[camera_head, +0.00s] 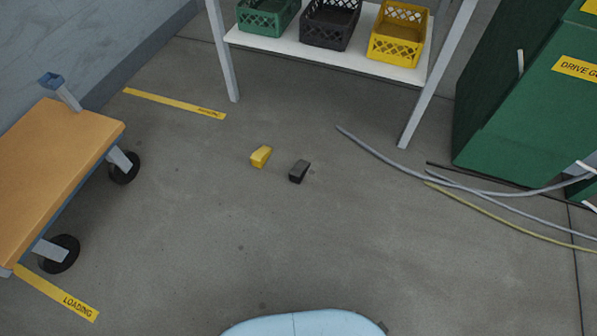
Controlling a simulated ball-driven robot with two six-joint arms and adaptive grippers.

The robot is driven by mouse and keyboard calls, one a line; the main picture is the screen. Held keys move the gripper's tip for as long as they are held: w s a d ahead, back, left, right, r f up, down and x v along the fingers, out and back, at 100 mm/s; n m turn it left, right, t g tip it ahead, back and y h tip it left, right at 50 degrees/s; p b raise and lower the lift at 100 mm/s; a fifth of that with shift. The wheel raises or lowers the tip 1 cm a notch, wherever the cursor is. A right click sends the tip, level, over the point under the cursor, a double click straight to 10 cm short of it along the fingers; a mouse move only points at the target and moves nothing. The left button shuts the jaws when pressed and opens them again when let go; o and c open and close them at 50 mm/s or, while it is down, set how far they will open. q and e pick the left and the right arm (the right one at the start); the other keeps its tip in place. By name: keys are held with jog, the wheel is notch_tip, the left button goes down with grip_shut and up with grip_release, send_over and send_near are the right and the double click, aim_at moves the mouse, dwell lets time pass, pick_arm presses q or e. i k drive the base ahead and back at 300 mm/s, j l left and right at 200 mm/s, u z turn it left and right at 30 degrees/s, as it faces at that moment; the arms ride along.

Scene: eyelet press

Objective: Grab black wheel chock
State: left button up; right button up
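The black wheel chock (299,172) is a small dark wedge on the grey concrete floor, near the middle of the head view. A yellow chock (261,156) of similar size lies just to its left and a little farther back, with a gap between them. Nothing covers either chock. Neither of my grippers is in view, so I cannot see their state. The light blue rounded top of my own body shows at the bottom edge.
An orange-topped cart (62,165) on black wheels stands at left. A white shelf (330,58) holds green, black and yellow crates at the back. Loose hoses (470,187) lie at right by a green machine (530,110). Floor before the chocks is clear.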

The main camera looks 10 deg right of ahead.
aim_at(297, 173)
jog(key=i+l+u, duration=0.85)
jog(key=i+l, duration=0.15)
jog(key=l, duration=0.2)
